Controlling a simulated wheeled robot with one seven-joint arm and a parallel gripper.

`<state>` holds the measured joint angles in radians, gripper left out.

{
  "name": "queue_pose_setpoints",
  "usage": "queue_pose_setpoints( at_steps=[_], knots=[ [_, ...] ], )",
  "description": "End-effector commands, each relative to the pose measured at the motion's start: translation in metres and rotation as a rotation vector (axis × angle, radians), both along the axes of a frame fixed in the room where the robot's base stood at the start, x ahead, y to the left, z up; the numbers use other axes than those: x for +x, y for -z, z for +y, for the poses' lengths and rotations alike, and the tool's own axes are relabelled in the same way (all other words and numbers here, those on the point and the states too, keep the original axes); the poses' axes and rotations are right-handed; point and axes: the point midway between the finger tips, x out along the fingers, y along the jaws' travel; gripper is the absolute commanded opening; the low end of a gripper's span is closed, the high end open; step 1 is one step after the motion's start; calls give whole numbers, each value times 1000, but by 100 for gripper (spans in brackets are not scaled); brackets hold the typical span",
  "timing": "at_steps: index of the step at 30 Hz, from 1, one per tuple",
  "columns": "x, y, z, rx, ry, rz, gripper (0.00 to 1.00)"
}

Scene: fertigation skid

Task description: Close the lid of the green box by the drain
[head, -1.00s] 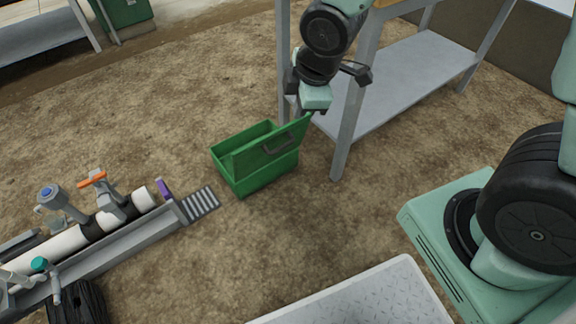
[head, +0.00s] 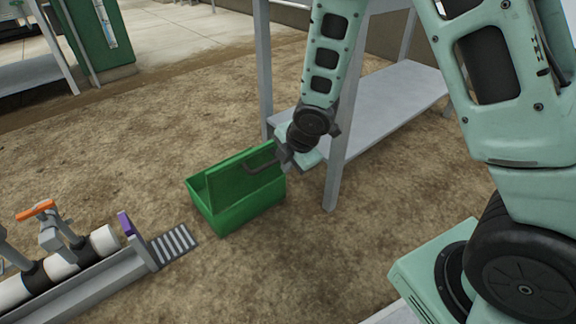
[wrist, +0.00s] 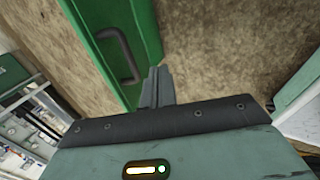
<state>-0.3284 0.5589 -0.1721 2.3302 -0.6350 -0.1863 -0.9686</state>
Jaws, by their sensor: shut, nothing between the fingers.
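The green box (head: 238,214) stands on the ground beside the drain grate (head: 173,244). Its green lid (head: 228,182) is raised, standing steeply over the box, with a dark handle (head: 262,163) on its face. In the wrist view the lid (wrist: 147,25) and its handle (wrist: 122,58) show at the upper left. My gripper (head: 281,157) is at the lid's right end, close to the handle. In the wrist view its fingers (wrist: 157,84) are together and empty, beside the lid's edge. I cannot tell whether they touch the lid.
A metal table with a low grey shelf (head: 385,110) stands behind and right of the box, one leg (head: 333,175) close to my arm. A trough with a white pipe (head: 62,266) and an orange-handled valve (head: 36,209) lies left of the grate. Bare soil lies in front.

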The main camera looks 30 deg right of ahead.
Motion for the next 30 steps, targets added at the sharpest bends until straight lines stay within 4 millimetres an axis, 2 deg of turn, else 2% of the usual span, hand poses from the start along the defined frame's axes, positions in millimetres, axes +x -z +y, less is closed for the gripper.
queue_pose_setpoints(
  at_steps=[1,8,12,17,30],
  knots=[
    [4,18,1,0,0,2,0],
    [22,61,6,0,1,1,0],
    [44,54,10,3,5,-3,0],
    [57,52,14,1,3,-1,0],
    [61,51,16,1,2,1,0]
  ],
)
